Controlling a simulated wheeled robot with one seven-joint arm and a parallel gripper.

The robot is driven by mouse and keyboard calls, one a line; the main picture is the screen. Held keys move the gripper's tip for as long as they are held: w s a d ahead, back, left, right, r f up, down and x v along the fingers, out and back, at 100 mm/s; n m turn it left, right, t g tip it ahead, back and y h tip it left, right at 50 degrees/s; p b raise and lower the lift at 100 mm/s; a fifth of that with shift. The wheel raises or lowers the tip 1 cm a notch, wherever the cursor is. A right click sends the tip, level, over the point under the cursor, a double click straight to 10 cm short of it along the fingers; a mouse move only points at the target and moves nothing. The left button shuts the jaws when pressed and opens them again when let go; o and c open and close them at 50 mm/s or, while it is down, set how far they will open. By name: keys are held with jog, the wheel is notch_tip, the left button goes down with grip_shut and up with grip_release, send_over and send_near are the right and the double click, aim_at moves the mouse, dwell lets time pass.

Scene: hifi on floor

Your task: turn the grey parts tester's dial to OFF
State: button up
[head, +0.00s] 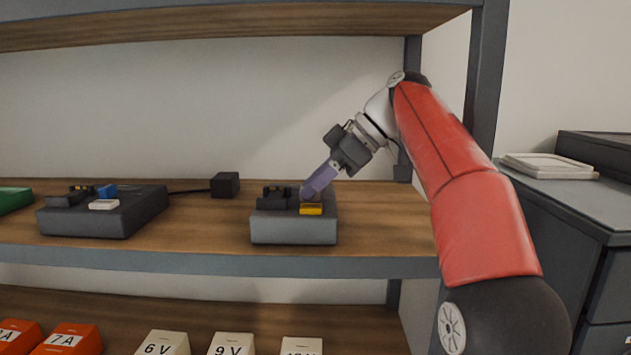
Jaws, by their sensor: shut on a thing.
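The grey parts tester (294,231) sits on the middle shelf. A black socket-like part (274,197) is on the left of its top, and a yellow part (311,209) is at its front right. My gripper (308,192) reaches down from the upper right, with its purple-grey fingers at the right of the tester's top. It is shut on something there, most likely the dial. The fingers hide the dial, so its pointer and the OFF mark cannot be read.
A dark device (130,215) with blue, yellow and white parts stands to the left, cabled to a black box (225,185). A green item (14,199) is at the far left. The upper shelf (230,22) hangs above. Labelled orange and cream blocks (163,345) are below.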

jog(key=shift+n+g, duration=0.4)
jog(key=shift+n, duration=0.3)
